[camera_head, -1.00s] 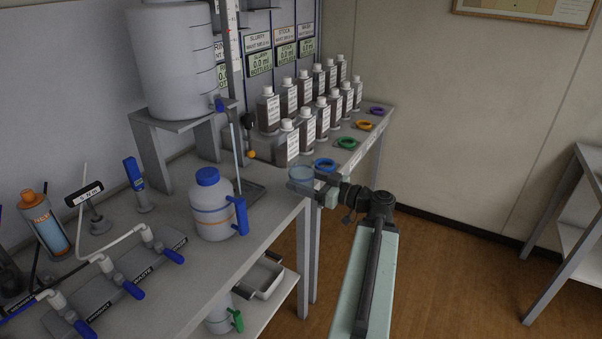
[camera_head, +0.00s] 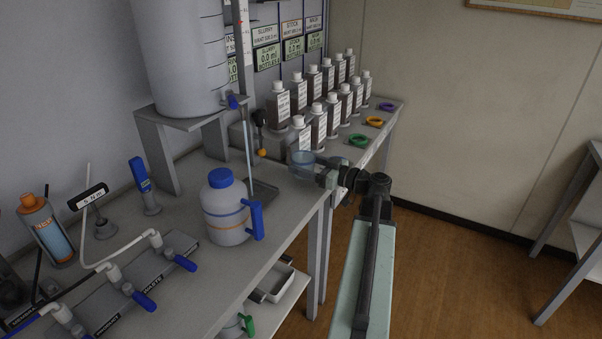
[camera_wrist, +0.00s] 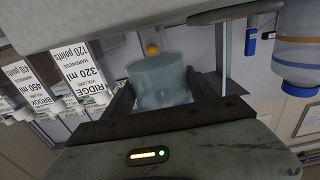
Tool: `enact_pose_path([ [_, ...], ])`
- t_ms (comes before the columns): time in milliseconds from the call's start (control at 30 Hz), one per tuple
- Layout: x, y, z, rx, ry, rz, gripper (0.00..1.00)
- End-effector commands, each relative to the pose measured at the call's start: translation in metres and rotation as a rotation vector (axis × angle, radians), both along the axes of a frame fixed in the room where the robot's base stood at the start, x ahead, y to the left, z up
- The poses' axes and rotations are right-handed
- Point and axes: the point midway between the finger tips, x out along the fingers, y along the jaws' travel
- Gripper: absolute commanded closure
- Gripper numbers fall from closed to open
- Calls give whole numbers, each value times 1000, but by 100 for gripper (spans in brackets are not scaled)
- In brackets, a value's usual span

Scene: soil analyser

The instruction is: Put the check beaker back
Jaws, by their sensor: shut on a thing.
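A clear, bluish beaker (camera_head: 300,160) is in my gripper (camera_head: 313,171), at the end of my arm near the bench's right front edge. The wrist view shows the beaker (camera_wrist: 160,82) between the two dark fingers of my gripper (camera_wrist: 165,103). It looks open-topped and appears empty, but I cannot tell for sure. In the head view it overlaps the nearest bottles. I cannot tell whether it touches the bench.
Several labelled bottles (camera_head: 318,122) stand in rows behind the beaker. Green (camera_head: 358,140), orange (camera_head: 374,121) and purple (camera_head: 387,106) rings lie along the bench edge. A blue-lidded jug (camera_head: 229,212) and a grey tray (camera_head: 262,190) are to the left. An orange-tipped lever (camera_head: 262,152) is close behind.

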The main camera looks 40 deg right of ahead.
Motion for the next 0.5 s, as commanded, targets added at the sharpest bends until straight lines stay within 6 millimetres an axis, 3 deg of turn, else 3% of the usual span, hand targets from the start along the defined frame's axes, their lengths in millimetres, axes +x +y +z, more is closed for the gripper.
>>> enact_pose_path([
  [267,-3,-4,-36,0,-1,-7,88],
  [500,-4,-4,-34,0,-1,-8,88],
])
